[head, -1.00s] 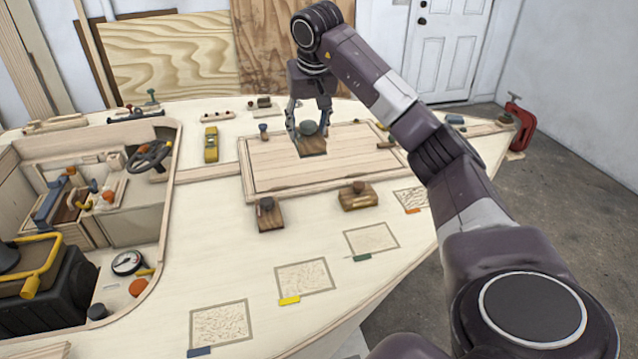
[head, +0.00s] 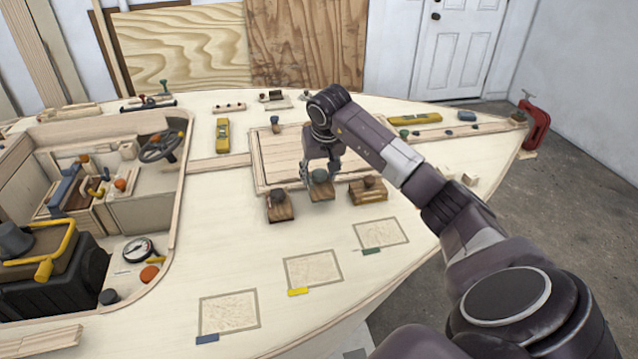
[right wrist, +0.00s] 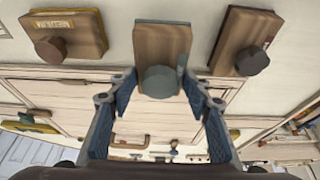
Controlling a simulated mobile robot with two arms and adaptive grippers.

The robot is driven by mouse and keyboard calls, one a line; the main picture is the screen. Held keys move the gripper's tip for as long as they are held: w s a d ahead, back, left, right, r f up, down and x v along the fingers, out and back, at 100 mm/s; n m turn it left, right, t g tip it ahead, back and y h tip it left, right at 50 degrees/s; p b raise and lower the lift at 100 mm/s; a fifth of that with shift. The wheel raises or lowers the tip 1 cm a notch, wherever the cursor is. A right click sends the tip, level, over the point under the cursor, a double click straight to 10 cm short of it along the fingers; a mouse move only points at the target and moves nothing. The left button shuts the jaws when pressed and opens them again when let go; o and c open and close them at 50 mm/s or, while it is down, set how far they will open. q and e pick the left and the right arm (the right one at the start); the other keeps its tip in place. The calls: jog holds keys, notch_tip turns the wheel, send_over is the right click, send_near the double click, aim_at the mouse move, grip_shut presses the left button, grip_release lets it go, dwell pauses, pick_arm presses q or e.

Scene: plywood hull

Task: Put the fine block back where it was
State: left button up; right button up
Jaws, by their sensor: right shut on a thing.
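My right gripper (head: 320,168) is shut on the round green-grey knob of a brown wooden block (head: 321,191). The block also shows in the right wrist view (right wrist: 162,45), its knob (right wrist: 160,82) between the two fingers. The held block is level, between two similar blocks near the panel's front edge; whether it touches the deck I cannot tell. One block (head: 281,209) with a dark knob is on its left, and one block (head: 369,195) with a brown knob on its right. No readable label shows which block is the fine one. My left gripper is not in view.
The wooden panel (head: 283,157) lies behind the blocks. Outlined patches with a blue tag (head: 207,339), a yellow tag (head: 298,292) and a green tag (head: 371,251) lie in front. A yellow level (head: 222,135) lies at the back. The cockpit opening (head: 183,190) is left.

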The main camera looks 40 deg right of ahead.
aim_at(319, 184)
notch_tip(319, 184, down, 3)
jog(key=shift+f, duration=0.1)
jog(key=shift+f, duration=0.15)
jog(key=o, duration=1.6)
jog(key=shift+c, duration=0.2)
jog(key=shift+s+r, duration=0.1)
jog(key=shift+r, duration=0.35)
jog(key=v, duration=1.1)
jog(key=shift+s+a+r, duration=0.15)
jog(key=shift+a+r, duration=0.05)
